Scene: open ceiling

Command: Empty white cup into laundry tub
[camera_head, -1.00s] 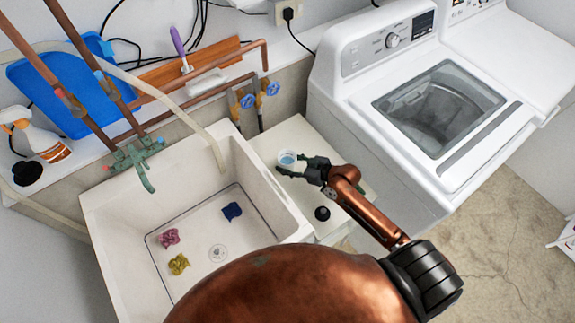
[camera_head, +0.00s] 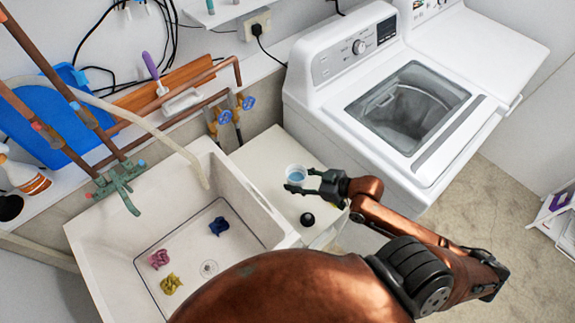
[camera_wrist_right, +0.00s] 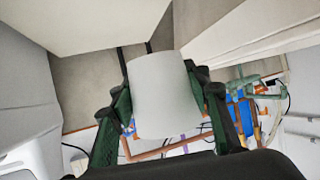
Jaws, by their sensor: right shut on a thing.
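The white cup (camera_head: 296,168) holds blue liquid and appears roughly upright above the white surface beside the tub. My right gripper (camera_head: 294,187) is shut on it from the right. In the right wrist view the cup's plain side (camera_wrist_right: 165,95) fills the space between the two green fingers (camera_wrist_right: 163,110). The white laundry tub (camera_head: 88,238) is left of the cup. A pink cloth (camera_head: 159,259), a yellow cloth (camera_head: 170,284) and a dark blue cloth (camera_head: 219,226) lie in its basin. My left gripper is out of view.
A small black object (camera_head: 307,219) lies on the white surface near the cup. A green faucet (camera_head: 121,187) and a pale hose (camera_head: 150,120) hang over the tub's back. The washing machine (camera_head: 330,98) stands at right. A spray bottle (camera_head: 24,176) is at far left.

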